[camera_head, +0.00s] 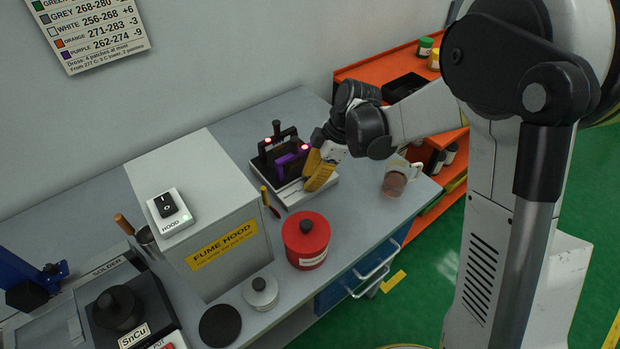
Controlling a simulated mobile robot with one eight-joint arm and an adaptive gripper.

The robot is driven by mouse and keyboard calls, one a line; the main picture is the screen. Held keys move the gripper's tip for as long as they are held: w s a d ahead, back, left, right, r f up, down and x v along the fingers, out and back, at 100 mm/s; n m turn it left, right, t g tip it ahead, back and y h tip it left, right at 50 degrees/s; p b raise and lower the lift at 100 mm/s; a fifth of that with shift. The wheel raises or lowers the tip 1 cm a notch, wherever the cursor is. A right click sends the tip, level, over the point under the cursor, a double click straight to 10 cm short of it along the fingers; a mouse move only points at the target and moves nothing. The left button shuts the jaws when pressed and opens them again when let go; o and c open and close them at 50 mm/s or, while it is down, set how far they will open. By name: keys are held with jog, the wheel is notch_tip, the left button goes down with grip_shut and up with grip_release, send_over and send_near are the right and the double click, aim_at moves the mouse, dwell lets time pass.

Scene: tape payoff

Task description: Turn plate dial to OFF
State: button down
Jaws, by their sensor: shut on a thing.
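The hot-plate unit has a white base (326,190) and stands on the grey bench. Dark upright parts and a purple piece (291,163) are on top, with two glowing red spots. My gripper (318,178) reaches down from the right to the front right part of this base. Its yellow fingers are closed together there. The plate dial itself is hidden by the fingers, and its setting cannot be read.
The fume hood (205,205) is at left. Orange shelves (385,65) stand behind.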

jog(key=shift+n+g, duration=0.5)
jog(key=shift+n, duration=0.6)
jog(key=c, duration=1.3)
grip_release()
jog(key=shift+o, duration=0.2)
jog(key=v, duration=0.8)
jog(key=shift+s, duration=0.1)
